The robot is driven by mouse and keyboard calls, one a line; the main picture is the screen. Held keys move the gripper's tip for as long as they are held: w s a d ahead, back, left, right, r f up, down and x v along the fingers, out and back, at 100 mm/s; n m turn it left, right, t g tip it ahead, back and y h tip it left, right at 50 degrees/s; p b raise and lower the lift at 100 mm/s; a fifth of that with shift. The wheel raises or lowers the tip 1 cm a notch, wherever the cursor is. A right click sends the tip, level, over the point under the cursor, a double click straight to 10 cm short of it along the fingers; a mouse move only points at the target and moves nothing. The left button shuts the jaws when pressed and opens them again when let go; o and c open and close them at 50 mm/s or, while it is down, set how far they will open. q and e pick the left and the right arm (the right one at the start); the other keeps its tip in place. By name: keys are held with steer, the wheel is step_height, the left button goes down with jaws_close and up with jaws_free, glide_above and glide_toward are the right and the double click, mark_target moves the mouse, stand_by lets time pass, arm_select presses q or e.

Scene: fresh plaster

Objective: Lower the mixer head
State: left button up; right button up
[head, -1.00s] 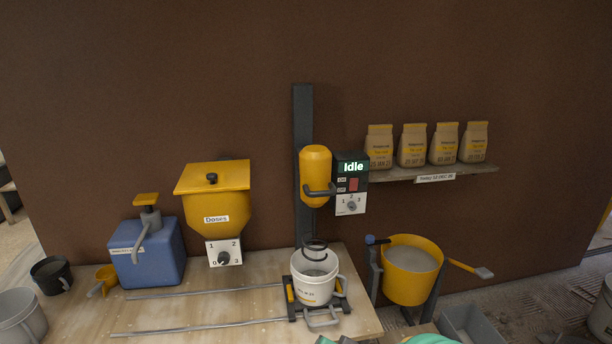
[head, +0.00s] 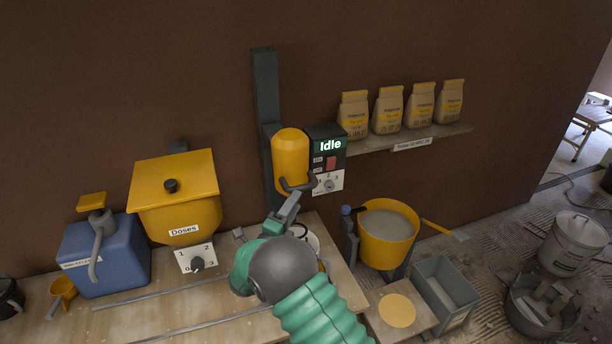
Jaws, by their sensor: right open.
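The mixer head (head: 291,158) is a yellow capsule with a dark handle (head: 298,186), mounted on a dark upright column (head: 266,90). A control box beside it reads "Idle" (head: 330,145), with a red switch and a dial. My right gripper (head: 290,200), on a green and grey arm, is open just under the handle; I cannot tell if it touches. The white bucket (head: 313,240) below the head is mostly hidden behind my arm. The whisk is hidden too. My left gripper is not in view.
A yellow "Doses" hopper (head: 176,205) and a blue container (head: 105,258) stand left on the bench. A yellow tub (head: 386,238) stands right. Paper bags (head: 388,110) sit on a wall shelf (head: 410,140). A grey bin (head: 443,290) is lower right.

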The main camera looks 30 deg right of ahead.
mark_target(307, 182)
steer(key=f+p+x, duration=0.1)
steer(key=p+x, duration=0.1)
steer(key=x, duration=0.8)
steer(key=shift+w+d+r+p, duration=0.2)
steer(key=shift+r+p, duration=0.1)
steer(key=shift+a, duration=0.1)
steer(key=shift+w+a, duration=0.1)
steer(key=shift+w, duration=0.05)
steer(key=c, duration=0.4)
jaws_close()
steer(key=shift+r, duration=0.25)
